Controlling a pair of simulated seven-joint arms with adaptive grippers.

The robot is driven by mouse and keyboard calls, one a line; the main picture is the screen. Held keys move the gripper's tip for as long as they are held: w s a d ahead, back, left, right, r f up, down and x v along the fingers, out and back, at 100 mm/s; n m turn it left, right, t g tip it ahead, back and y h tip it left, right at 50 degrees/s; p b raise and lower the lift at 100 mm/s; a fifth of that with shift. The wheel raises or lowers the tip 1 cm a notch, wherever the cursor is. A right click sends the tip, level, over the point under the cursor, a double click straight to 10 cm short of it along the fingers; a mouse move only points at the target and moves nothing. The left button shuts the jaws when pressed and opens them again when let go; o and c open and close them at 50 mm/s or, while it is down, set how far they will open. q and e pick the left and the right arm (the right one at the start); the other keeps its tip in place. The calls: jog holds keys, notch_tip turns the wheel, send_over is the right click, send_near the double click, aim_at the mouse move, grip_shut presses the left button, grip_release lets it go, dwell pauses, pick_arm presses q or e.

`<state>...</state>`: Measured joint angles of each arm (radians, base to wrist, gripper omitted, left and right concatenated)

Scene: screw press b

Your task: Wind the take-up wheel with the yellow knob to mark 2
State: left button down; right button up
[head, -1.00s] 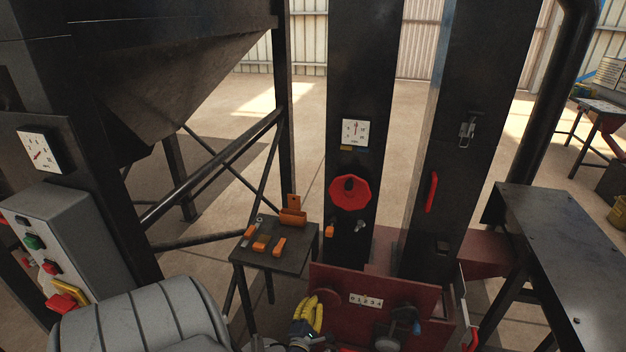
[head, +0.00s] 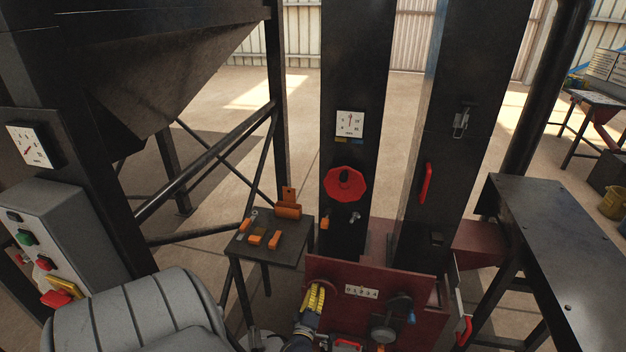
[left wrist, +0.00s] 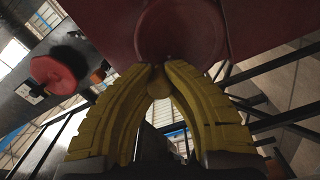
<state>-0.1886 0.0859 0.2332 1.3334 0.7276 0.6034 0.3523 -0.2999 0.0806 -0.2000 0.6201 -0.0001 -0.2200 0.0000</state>
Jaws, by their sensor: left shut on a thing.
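My left gripper (head: 315,298) has yellow ribbed fingers and is at the left part of the dark red press panel (head: 330,270). In the left wrist view, its fingertips (left wrist: 160,78) are shut around a small yellowish knob (left wrist: 159,88). A round dark red disc (left wrist: 180,35), apparently the take-up wheel, lies just beyond the fingertips. In the head view the gripper hides the knob and most of this wheel. A white scale plate (head: 362,292) with numerals is to the gripper's right. I cannot read a pointer against mark 2. My right gripper is not in view.
A dark wheel with a blue knob (head: 411,318) is on the panel's right. A red handwheel (head: 345,184) and a dial (head: 350,124) are on the column above. A small table (head: 270,256) with orange pieces stands left of the panel.

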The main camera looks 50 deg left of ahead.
pick_arm(q)
jog(key=shift+w+d+r+m, duration=0.1)
jog(key=shift+w+d+m, duration=0.1)
jog(key=shift+m, duration=0.5)
jog(key=shift+w+d+r+m, duration=0.1)
jog(key=shift+d+m, duration=0.1)
jog(key=shift+m, duration=0.5)
jog(key=shift+w+d+m, duration=0.15)
jog(key=shift+d+m, duration=0.05)
jog(key=shift+m, duration=0.5)
jog(key=c, duration=1.2)
grip_release()
jog(key=shift+d, duration=0.1)
jog(key=v, duration=1.2)
